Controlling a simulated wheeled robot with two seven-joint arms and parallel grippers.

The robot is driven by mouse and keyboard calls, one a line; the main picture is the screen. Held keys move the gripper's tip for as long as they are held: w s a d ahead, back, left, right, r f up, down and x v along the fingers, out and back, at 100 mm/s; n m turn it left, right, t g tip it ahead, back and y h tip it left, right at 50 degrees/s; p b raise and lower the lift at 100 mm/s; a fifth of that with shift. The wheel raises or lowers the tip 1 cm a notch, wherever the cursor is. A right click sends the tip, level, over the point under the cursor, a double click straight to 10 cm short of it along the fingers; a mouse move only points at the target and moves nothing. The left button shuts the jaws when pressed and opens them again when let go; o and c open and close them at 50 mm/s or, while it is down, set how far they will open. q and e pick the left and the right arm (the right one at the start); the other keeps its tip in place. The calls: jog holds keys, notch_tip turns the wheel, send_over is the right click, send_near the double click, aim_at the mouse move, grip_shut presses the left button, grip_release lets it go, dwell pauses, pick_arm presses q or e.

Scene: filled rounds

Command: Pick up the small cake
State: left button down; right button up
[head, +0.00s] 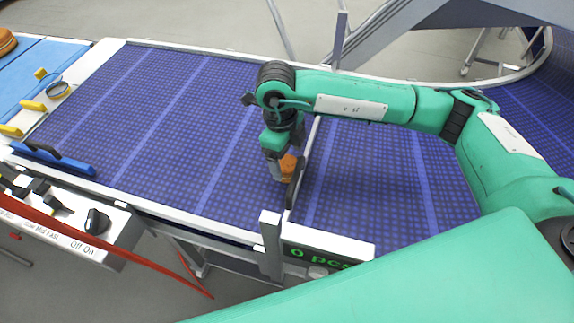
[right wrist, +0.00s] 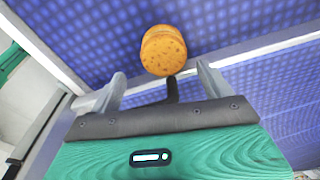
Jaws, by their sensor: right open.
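The small cake (right wrist: 163,51) is a round orange-brown piece on the blue belt, just beyond my right gripper's fingers in the right wrist view. In the head view the cake (head: 288,167) is partly hidden by my right gripper (head: 284,176), which reaches down at it from above. In the right wrist view my right gripper (right wrist: 163,88) is open, with its two grey fingers apart. The cake lies ahead of the gap between them, and nothing is held. My left gripper is not in view.
The blue conveyor belt (head: 190,120) is largely clear. A divider with a dark bar (head: 297,183) stands across it right beside the cake. A counter display (head: 325,255) is at the front edge. A control box with knobs (head: 97,221) and a blue-handled tool (head: 55,158) are at left.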

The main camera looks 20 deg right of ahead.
aim_at(287, 162)
jog(key=shift+w+f, duration=0.1)
jog(key=shift+f, duration=0.2)
jog(key=f, duration=0.1)
jog(key=f+p, duration=0.2)
jog(key=shift+w+d+f, duration=0.1)
jog(key=shift+w+f, duration=0.2)
jog(key=shift+f, duration=0.55)
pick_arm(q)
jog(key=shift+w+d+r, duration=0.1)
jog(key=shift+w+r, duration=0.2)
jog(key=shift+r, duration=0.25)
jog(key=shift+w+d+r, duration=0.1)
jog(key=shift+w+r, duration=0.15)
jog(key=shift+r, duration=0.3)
pick_arm(e)
jog(key=c, duration=0.8)
